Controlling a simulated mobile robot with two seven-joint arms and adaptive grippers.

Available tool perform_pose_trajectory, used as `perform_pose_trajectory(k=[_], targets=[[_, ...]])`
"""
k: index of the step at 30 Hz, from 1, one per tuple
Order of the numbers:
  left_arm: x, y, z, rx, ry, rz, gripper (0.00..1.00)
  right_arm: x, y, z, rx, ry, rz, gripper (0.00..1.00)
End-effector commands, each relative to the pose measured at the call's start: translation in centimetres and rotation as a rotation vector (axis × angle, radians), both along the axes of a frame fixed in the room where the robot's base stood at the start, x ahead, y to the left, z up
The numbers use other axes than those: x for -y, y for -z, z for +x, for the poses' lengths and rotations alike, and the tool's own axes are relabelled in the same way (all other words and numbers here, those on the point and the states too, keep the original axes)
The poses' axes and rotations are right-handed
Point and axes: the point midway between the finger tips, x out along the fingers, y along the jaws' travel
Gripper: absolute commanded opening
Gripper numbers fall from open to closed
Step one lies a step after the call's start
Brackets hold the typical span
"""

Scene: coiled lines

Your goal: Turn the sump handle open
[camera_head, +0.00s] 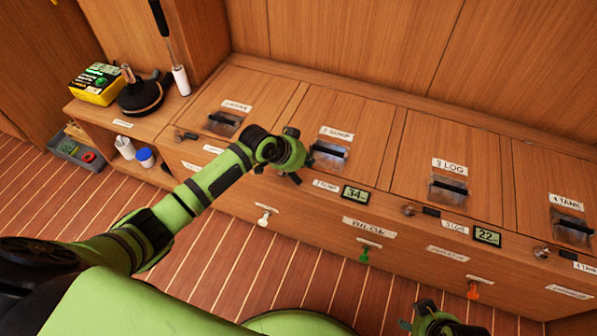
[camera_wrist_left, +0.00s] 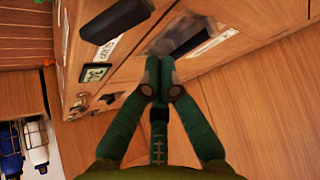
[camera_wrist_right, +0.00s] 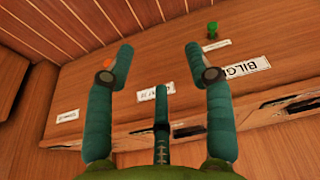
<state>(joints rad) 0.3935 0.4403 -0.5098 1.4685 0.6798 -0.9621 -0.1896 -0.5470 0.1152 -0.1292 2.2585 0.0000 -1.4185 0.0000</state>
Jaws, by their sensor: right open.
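The sump handle (camera_wrist_left: 118,18) shows in the left wrist view as a dark bar on the cabinet's front edge, beside the "SUMP" label (camera_wrist_left: 108,47). In the head view my left gripper (camera_head: 293,158) covers that area, so the handle's angle is unclear. The left fingertips (camera_wrist_left: 158,75) are together and empty, in front of the sump hatch's recessed black pull (camera_wrist_left: 188,35) and apart from the sump handle. The sump label (camera_head: 326,186) and the display reading 34 (camera_head: 355,194) sit right of the gripper. My right gripper (camera_wrist_right: 158,62) is open and empty before the cabinet front.
The similar log handle (camera_head: 430,212) lies to the right, with a display reading 22 (camera_head: 487,236). A white knob (camera_head: 264,219), a green knob (camera_head: 363,255) and an orange knob (camera_head: 473,292) stick out of the lower front.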

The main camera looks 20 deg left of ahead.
Motion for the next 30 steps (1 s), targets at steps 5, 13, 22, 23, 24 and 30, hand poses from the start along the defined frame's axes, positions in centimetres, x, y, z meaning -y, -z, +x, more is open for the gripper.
perform_pose_trajectory(k=[5, 13, 22, 23, 24, 30], targets=[[0.9, 2.2, 1.3, 0.0, -0.001, -0.001, 0.0, 0.1, -2.6, -0.5, 0.02, 0.002, 0.001, 0.54], [-1.2, 1.8, -1.8, 0.0, 0.0, 0.003, 0.0, 0.1, -2.5, -0.5, 0.015, 0.002, 0.0, 0.54], [-1.5, 1.7, -2.3, 0.001, 0.0, 0.002, 0.0, 0.1, -2.5, -0.5, 0.015, 0.002, 0.0, 0.54], [-1.5, 1.7, -2.2, 0.001, 0.0, 0.002, 0.0, 0.1, -2.5, -0.5, 0.015, 0.002, 0.0, 0.54], [-1.5, 1.7, -2.2, 0.001, 0.0, 0.002, 0.0, 0.1, -2.5, -0.5, 0.015, 0.002, 0.0, 0.54], [-1.7, 1.7, -2.3, 0.001, 0.005, 0.003, 0.0, 0.1, -2.6, -0.4, 0.017, 0.001, 0.0, 0.54]])
